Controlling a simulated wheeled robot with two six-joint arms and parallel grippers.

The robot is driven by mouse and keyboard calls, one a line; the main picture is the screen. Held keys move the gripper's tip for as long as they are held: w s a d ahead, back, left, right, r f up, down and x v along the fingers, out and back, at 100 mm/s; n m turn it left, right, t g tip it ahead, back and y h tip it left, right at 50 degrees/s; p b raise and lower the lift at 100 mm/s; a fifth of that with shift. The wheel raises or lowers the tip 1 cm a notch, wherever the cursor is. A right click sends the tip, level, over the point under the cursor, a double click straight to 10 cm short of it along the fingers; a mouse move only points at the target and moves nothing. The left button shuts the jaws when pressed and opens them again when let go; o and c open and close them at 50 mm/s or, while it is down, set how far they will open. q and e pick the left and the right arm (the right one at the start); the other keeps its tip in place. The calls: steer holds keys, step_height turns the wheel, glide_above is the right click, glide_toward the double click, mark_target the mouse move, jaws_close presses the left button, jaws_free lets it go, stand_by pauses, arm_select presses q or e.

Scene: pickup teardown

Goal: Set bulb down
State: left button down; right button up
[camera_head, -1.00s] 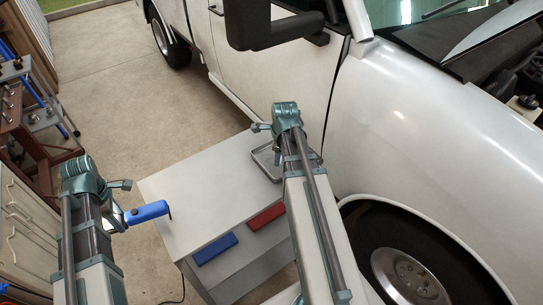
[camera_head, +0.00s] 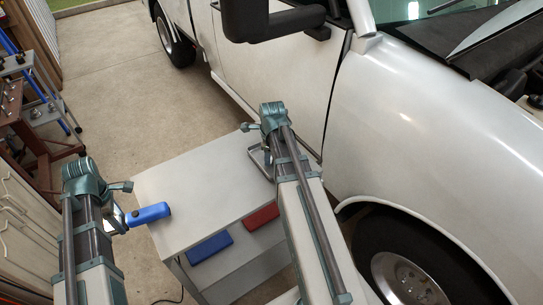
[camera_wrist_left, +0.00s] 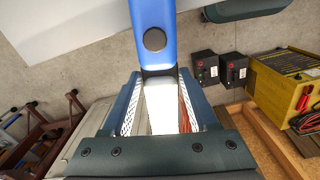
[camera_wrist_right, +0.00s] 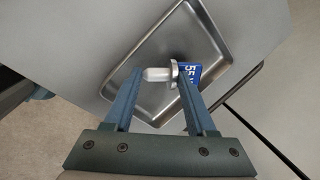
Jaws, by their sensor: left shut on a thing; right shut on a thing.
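The bulb (camera_wrist_right: 157,75) is a small pale cylinder with a metal collar and a blue "55" part (camera_wrist_right: 193,73). My right gripper (camera_wrist_right: 160,77) is shut on it, above a shallow metal tray (camera_wrist_right: 213,31) in the right wrist view. I cannot tell whether the bulb touches the tray. In the head view the tray (camera_head: 258,163) is partly behind my right arm, and the bulb cannot be made out. My left gripper (camera_wrist_left: 158,78) is shut on a blue lamp (camera_wrist_left: 155,15), which also shows left of the cart in the head view (camera_head: 148,214).
The tray stands on a pale cart top (camera_head: 185,190). A blue box (camera_head: 210,247) and a red box (camera_head: 262,215) lie at its near side. A white pickup (camera_head: 430,120) stands close on the right. A brown tool cart (camera_head: 35,130) is at far left.

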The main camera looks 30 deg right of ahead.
arm_select(q)
steer(key=shift+d+f, duration=0.1)
arm_select(e)
steer(key=shift+d+f, duration=0.1)
steer(key=shift+f, duration=0.05)
steer(key=o, duration=1.4)
steer(key=shift+c, duration=0.2)
arm_select(q)
steer(key=shift+r, duration=0.2)
arm_select(e)
steer(key=shift+r, duration=0.2)
steer(key=p+v, duration=1.2)
arm_select(q)
step_height(320, 180, up, 12)
steer(key=shift+f, duration=0.15)
arm_select(e)
steer(key=s+a+n+g, duration=0.1)
steer(key=s+a+n, duration=0.3)
steer(key=a+n, duration=0.5)
steer(key=s+a+n, duration=0.4)
steer(key=a+n, duration=0.5)
steer(key=n, duration=0.2)
steer(key=s+a+n+g, duration=0.1)
steer(key=s+a+n, duration=0.3)
steer(key=a+n, duration=0.6)
steer(key=shift+s+f+n+g, duration=0.2)
steer(key=shift+s+n+g, duration=0.1)
steer(key=shift+n, duration=0.1)
